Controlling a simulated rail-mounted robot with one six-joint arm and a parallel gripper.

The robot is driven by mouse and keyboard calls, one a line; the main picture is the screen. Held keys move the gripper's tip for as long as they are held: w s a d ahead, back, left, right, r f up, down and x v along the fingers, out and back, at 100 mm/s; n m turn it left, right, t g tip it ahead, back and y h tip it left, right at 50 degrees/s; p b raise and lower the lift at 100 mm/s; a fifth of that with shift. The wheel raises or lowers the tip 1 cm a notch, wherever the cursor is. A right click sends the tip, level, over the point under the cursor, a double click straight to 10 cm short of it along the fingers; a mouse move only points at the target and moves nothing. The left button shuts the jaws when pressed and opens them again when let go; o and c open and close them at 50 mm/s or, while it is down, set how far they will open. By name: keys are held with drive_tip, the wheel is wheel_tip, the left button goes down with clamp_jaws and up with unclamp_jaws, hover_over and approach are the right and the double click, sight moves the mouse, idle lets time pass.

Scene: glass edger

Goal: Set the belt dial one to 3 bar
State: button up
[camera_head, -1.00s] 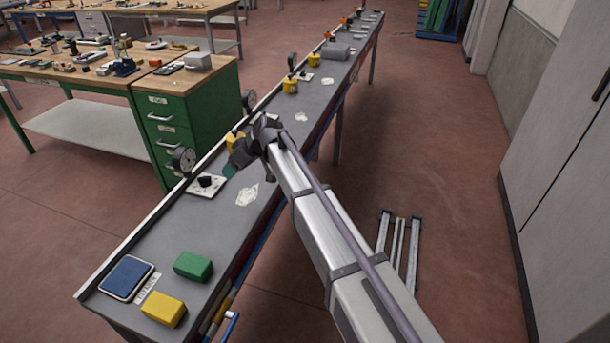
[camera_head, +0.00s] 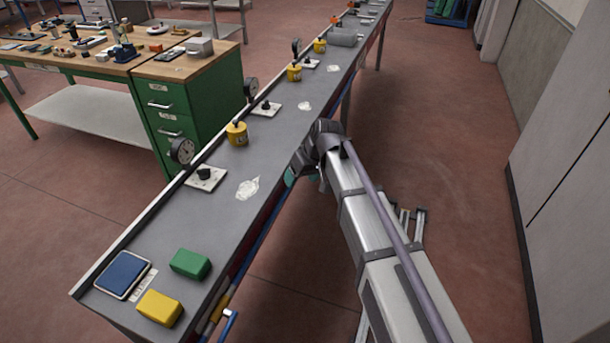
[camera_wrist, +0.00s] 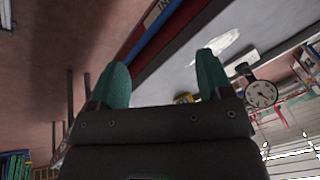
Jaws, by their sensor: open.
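A round black gauge (camera_head: 182,150) with a pale face stands at the long grey bench's back edge in the head view. In front of it, a black knob (camera_head: 205,174) sits on a white plate (camera_head: 204,186). Further along are a second gauge (camera_head: 251,88) and knob (camera_head: 266,105). I cannot tell which is dial one, and the readings are too small. My gripper (camera_head: 299,175) is at the bench's front edge, right of the nearest knob and apart from it. In the wrist view my gripper (camera_wrist: 162,72) has its two teal fingers apart and empty; a gauge (camera_wrist: 261,94) shows to their right.
A yellow cylinder (camera_head: 237,134) with a black top stands between the two nearest knobs. A blue pad (camera_head: 123,275), a green block (camera_head: 190,264) and a yellow block (camera_head: 159,307) lie at the near end. A green drawer cabinet (camera_head: 195,112) stands behind the bench.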

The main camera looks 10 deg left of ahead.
drive_tip(key=shift+c, duration=0.3)
drive_tip(key=shift+c, duration=0.9)
drive_tip(key=shift+n, duration=0.4)
drive_tip(key=a+r, duration=0.1)
drive_tip(key=a+p, duration=0.1)
drive_tip(key=a, duration=0.1)
drive_tip(key=a+r+p, duration=0.1)
drive_tip(key=shift+s+a+r, duration=0.2)
drive_tip(key=shift+a+r, duration=0.1)
drive_tip(key=shift+c, duration=1.4)
drive_tip(key=a+r+p, duration=0.1)
drive_tip(key=a, duration=0.2)
drive_tip(key=w+a+r+n+p, duration=0.1)
drive_tip(key=a, duration=0.2)
drive_tip(key=w+a+n+p, duration=0.1)
drive_tip(key=a, duration=0.2)
drive_tip(key=shift+r+g, duration=0.3)
drive_tip(key=shift+r, duration=0.1)
drive_tip(key=shift+c, duration=0.6)
drive_tip(key=n+p, duration=0.1)
drive_tip(key=n, duration=0.9)
approach(204, 169)
drive_tip(key=shift+g, duration=0.4)
drive_tip(key=b+x, duration=0.9)
drive_tip(key=shift+w+a+f+b, duration=0.1)
drive_tip(key=shift+w+f+b, duration=0.2)
drive_tip(key=shift+b, duration=0.1)
drive_tip(key=shift+r, duration=0.25)
